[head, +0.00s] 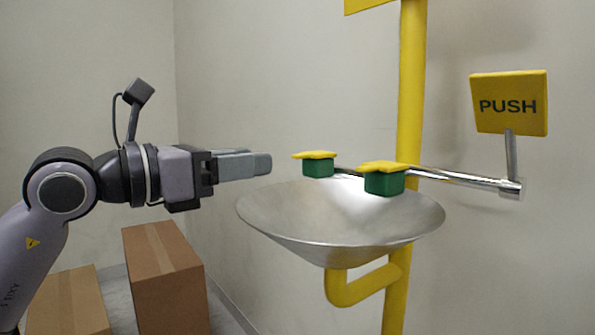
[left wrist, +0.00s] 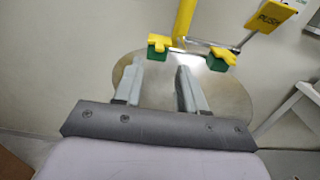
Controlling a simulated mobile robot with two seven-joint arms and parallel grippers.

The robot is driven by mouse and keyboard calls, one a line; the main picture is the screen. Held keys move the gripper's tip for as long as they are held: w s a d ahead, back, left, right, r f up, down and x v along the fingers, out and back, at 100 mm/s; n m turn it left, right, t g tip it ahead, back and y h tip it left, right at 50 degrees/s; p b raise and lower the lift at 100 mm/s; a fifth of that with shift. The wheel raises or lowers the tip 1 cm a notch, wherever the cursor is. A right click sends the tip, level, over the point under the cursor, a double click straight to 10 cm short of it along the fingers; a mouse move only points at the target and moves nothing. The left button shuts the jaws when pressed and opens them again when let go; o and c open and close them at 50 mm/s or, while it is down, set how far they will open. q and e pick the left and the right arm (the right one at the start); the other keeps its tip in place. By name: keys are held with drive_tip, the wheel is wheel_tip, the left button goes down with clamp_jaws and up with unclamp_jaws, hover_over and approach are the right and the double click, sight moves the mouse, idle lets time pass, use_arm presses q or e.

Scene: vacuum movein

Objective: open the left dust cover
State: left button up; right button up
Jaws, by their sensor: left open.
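An eyewash station has a round steel bowl (head: 290,222) with two green spray heads under yellow dust covers. The left dust cover (head: 314,155) lies flat on its green head (head: 318,169); it also shows in the left wrist view (left wrist: 159,41). The right dust cover (head: 385,167) lies on the nearer green head (head: 384,184) and shows in the left wrist view (left wrist: 224,55). My left gripper (head: 266,163) is level, just left of the left dust cover and apart from it. In the left wrist view its two fingers (left wrist: 160,82) are spread with nothing between them.
A yellow PUSH plate (head: 508,103) stands on a steel lever at the right. A yellow post (head: 411,80) rises behind the bowl. Cardboard boxes (head: 166,285) stand on the floor below my left arm. The space between gripper and left cover looks clear.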

sight(293, 156)
use_arm(q)
drive_tip(key=shift+x, duration=3.45)
clamp_jaws()
